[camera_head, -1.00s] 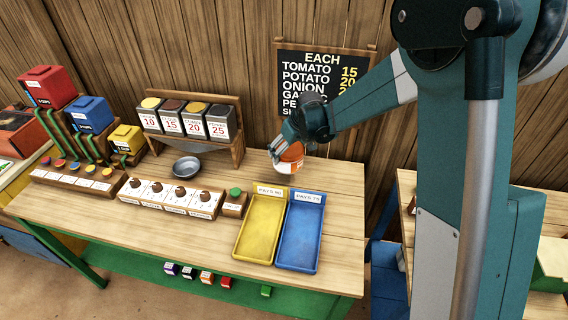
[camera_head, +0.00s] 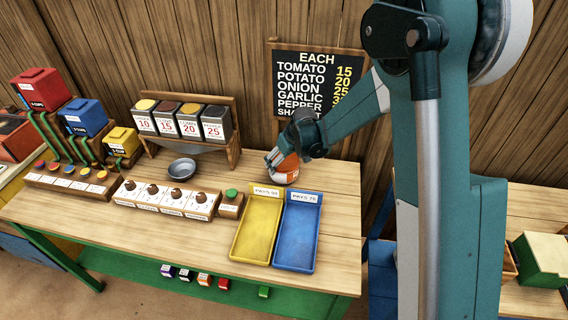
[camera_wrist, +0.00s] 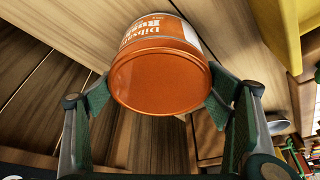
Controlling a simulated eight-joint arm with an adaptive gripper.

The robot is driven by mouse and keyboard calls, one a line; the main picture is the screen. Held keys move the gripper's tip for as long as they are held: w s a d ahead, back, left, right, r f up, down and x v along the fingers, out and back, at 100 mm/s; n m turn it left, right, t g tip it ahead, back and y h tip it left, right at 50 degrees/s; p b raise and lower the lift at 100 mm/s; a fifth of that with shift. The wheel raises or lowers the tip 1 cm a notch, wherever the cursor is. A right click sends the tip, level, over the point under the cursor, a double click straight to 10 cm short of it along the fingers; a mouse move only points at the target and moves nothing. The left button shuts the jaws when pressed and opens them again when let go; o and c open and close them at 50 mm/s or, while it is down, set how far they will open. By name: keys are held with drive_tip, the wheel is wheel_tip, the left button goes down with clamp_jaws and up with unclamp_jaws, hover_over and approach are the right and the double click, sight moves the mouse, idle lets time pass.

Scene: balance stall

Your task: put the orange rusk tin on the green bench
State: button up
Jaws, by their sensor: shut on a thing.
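The orange rusk tin (camera_head: 288,169) is in my gripper (camera_head: 278,158), over the back right part of the green bench (camera_head: 333,217), which has a wooden top and a green frame. In the wrist view the tin (camera_wrist: 161,78) sits between the two fingers of my gripper (camera_wrist: 160,92), one pad at each side. Its plain orange end faces the camera and its lettering appears upside down. Part of the tin is hidden by my gripper in the head view. I cannot tell whether the tin touches the bench top.
A yellow tray (camera_head: 257,232) and a blue tray (camera_head: 297,237) lie in front of the tin. A metal bowl (camera_head: 182,169), a green button box (camera_head: 231,203) and a canister rack (camera_head: 188,127) stand left. A price board (camera_head: 314,80) stands behind. Bare wood shows right of the trays.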

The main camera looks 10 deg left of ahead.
drive_tip(key=shift+f, duration=0.5)
drive_tip(key=shift+f, duration=0.2)
drive_tip(key=o, duration=1.1)
drive_tip(key=shift+r, duration=0.25)
drive_tip(key=shift+v, duration=5.95)
drive_tip(key=shift+d, duration=0.1)
